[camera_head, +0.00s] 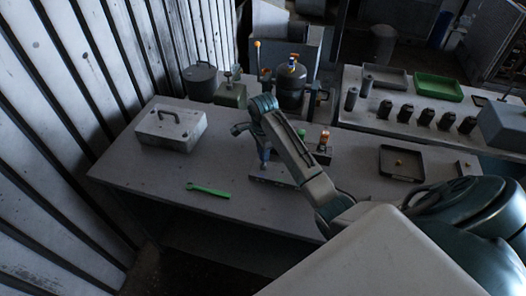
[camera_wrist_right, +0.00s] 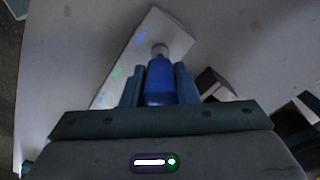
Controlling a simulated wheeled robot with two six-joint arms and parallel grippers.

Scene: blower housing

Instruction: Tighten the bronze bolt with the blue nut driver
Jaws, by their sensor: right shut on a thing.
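My right gripper (camera_head: 264,150) points down over the bench, and in the wrist view its fingers (camera_wrist_right: 160,85) are shut on the blue nut driver (camera_wrist_right: 161,84). A little of the blue driver (camera_head: 264,156) also shows below the gripper in the head view. The driver's grey tip (camera_wrist_right: 160,50) is over a light metal plate (camera_wrist_right: 125,65) with small blue and green marks. The same plate (camera_head: 278,181) lies on the bench in the head view. I cannot make out the bronze bolt; whether the tip touches anything is unclear. My left gripper is not in view.
A green wrench (camera_head: 208,190) lies at the bench's front. A grey metal box (camera_head: 171,127) stands left. A dark pot (camera_head: 201,82) and a dark tank (camera_head: 291,85) stand at the back. A dark tray (camera_head: 402,178) holds a small yellowish piece (camera_head: 399,162).

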